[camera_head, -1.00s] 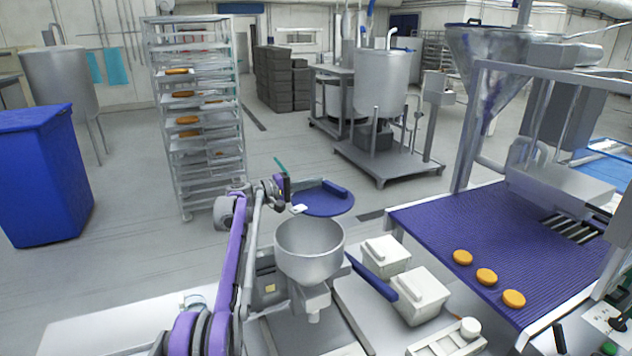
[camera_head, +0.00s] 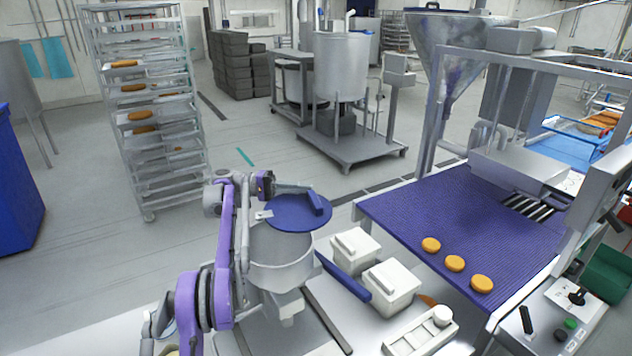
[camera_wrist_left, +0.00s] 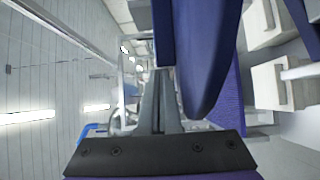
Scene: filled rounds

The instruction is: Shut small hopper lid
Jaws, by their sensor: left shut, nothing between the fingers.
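The small hopper is a round steel bowl (camera_head: 282,272) on the near bench. Its lid, a flat blue disc (camera_head: 290,215) with a raised blue bar, overlaps the far part of the bowl's mouth in the head view. The near part of the mouth is uncovered, so the lid is not flat on the rim. My left gripper (camera_head: 304,188) is shut and empty at the lid's far edge, close to the bar; I cannot tell whether it touches. In the left wrist view the shut fingers (camera_wrist_left: 158,100) point along beside the blue lid (camera_wrist_left: 212,55). My right gripper is not in view.
White lidded tubs (camera_head: 391,287) stand right of the hopper, with a blue bar (camera_head: 342,276) between. A blue conveyor belt (camera_head: 450,222) carries orange rounds (camera_head: 455,263). A tray rack (camera_head: 150,120) stands behind at left. Floor behind the hopper is clear.

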